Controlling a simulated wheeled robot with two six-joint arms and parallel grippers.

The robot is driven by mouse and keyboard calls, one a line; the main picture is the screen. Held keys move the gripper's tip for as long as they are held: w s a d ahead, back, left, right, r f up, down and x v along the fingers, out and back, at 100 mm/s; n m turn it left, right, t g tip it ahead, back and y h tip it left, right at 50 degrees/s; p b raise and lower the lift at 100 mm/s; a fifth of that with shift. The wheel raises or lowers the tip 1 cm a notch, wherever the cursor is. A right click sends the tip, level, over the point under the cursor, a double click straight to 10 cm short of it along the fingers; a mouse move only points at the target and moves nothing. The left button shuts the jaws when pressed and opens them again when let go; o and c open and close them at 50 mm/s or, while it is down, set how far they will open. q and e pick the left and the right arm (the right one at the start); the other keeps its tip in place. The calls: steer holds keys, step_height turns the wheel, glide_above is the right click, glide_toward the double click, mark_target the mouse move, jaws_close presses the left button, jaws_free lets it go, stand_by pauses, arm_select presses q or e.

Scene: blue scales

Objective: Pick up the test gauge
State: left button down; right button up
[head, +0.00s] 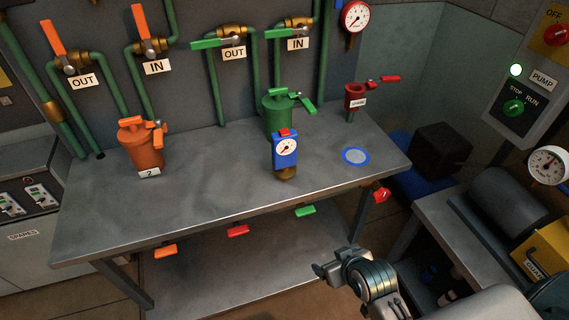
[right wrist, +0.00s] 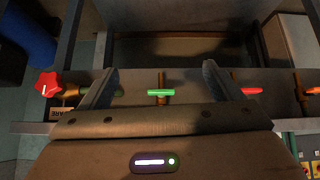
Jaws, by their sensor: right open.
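The test gauge (head: 286,157) is a blue block with a round white dial, a red top and a brass foot. It stands upright near the middle of the steel bench (head: 220,185), in front of a green canister (head: 280,112). My right gripper (head: 335,264) is open and empty, low in front of the bench's front edge, below and right of the gauge and well apart from it. In the right wrist view its two fingers (right wrist: 160,75) are spread, with a green handle (right wrist: 160,92) showing beyond them. The gauge is not seen there. My left gripper is not in view.
An orange canister (head: 141,145) stands on the bench's left. Coloured handles, one green (head: 305,211), and a red knob (head: 381,195) stick out below the front edge. Bench surface around the gauge is clear.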

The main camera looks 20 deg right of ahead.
steer(key=w+a+r+t, duration=0.3)
steer(key=w+r+t, duration=0.3)
steer(key=w+r, duration=0.45)
steer(key=t, duration=0.4)
glide_toward(286, 154)
steer(key=shift+w+f+m, duration=0.25)
steer(key=shift+w+m, duration=0.15)
steer(key=shift+w, duration=0.85)
steer(key=w+p, duration=0.1)
steer(key=w, duration=0.3)
steer(key=shift+w+r, duration=0.2)
steer(key=shift+w, duration=0.15)
steer(key=shift+w+f, duration=0.1)
steer(key=shift+w, duration=0.5)
steer(key=w+p, duration=0.2)
steer(key=w, duration=0.2)
steer(key=shift+w+a, duration=0.1)
steer(key=shift+w, duration=0.4)
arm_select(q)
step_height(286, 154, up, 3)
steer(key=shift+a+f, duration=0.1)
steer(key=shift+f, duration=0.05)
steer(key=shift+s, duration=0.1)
arm_select(e)
steer(key=shift+s, duration=0.1)
steer(key=shift+c, duration=0.3)
